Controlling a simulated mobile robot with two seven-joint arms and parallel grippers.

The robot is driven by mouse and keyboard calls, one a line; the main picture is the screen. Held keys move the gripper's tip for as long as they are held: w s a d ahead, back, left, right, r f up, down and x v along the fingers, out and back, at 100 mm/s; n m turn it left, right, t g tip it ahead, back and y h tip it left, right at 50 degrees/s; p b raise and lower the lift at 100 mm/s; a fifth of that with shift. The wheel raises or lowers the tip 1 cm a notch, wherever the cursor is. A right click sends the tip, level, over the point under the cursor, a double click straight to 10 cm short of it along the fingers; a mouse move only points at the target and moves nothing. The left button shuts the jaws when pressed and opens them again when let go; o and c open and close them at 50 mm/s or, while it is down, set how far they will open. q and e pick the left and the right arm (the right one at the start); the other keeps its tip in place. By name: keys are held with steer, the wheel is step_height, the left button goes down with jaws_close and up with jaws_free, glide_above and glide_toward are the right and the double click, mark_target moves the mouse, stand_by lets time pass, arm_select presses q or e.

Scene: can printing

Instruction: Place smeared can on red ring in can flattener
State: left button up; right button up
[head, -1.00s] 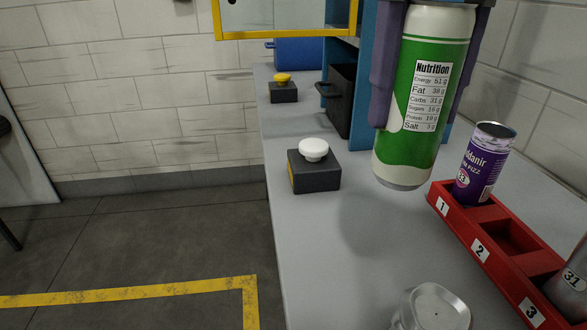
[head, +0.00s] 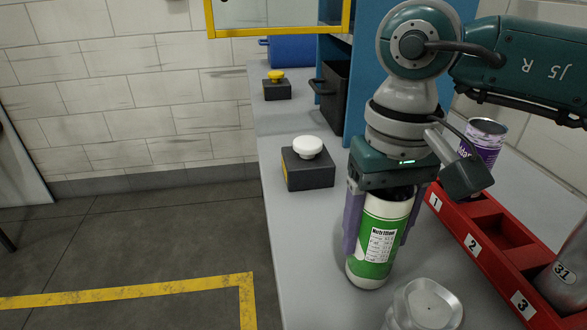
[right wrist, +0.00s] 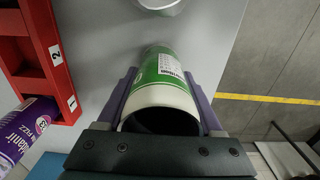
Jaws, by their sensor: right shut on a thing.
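A green and white can (head: 375,250) with a "Nutrition" label is upright below my right wrist in the head view. My right gripper (head: 378,232) is shut on it, with a purple finger on each side. The can also shows between the fingers in the right wrist view (right wrist: 165,85), its dark open end toward the camera. Its base is at or just above the grey counter; I cannot tell if it touches. No smear shows on its visible side. I cannot make out a red ring or a flattener. My left gripper is out of view.
A red rack (head: 462,215) numbered 1 to 3 holds a purple can (head: 485,140) in slot 1 and a grey can (head: 570,265) in slot 3; slot 2 is empty. A silvery round-topped object (head: 427,305) stands in front. White (head: 307,147) and yellow (head: 276,76) buttons stand at left.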

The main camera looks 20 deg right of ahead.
steer(key=shift+f+b, duration=0.2)
steer(key=shift+b, duration=0.1)
steer(key=o, duration=1.3)
steer(key=shift+r, duration=0.1)
